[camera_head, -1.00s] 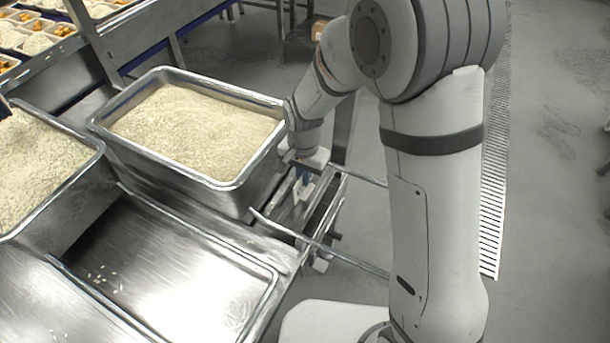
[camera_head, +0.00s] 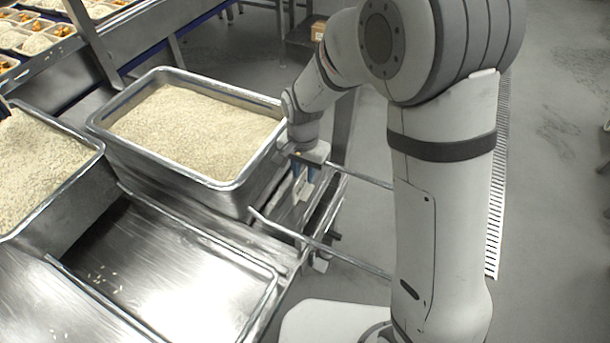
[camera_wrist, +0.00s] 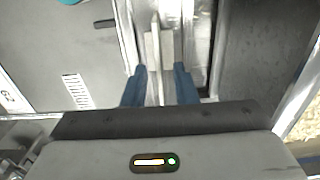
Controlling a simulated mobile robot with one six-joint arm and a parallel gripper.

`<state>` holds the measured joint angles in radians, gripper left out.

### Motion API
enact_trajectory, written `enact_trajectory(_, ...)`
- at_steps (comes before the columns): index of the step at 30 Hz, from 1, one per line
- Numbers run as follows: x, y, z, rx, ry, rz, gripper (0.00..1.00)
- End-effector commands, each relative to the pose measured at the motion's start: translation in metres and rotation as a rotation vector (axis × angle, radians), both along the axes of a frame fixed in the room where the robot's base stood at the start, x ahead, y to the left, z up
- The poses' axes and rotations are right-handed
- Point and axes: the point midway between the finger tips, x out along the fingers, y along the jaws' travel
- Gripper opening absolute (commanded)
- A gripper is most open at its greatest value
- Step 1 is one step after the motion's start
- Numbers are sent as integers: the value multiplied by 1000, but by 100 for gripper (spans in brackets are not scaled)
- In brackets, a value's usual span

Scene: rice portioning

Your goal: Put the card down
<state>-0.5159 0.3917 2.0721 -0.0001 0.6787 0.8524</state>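My gripper (camera_head: 304,171) is beyond the right end of the rice tub, above a metal side frame. Its two blue fingers stand apart in the wrist view (camera_wrist: 159,87). A thin pale card (camera_wrist: 153,62) shows nearly edge-on between and beyond the fingertips, among pale upright strips. In the head view a small whitish piece, seemingly the card (camera_head: 304,190), is just below the fingers. The fingers do not look closed on it. What supports its lower edge is hard to make out.
A steel tub of rice (camera_head: 175,182) stands left of my gripper, with a second rice tub (camera_head: 75,205) further left. Metal rails (camera_head: 320,243) stick out below my gripper. Grey floor lies open at right.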

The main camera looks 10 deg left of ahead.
Motion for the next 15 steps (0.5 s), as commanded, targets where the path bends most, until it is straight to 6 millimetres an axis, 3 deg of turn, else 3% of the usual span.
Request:
enact_trajectory(9, 1, 1, 70, 2, -5, 1, 26)
enact_trajectory(15, 0, 1, 95, 1, -3, 1, 26)
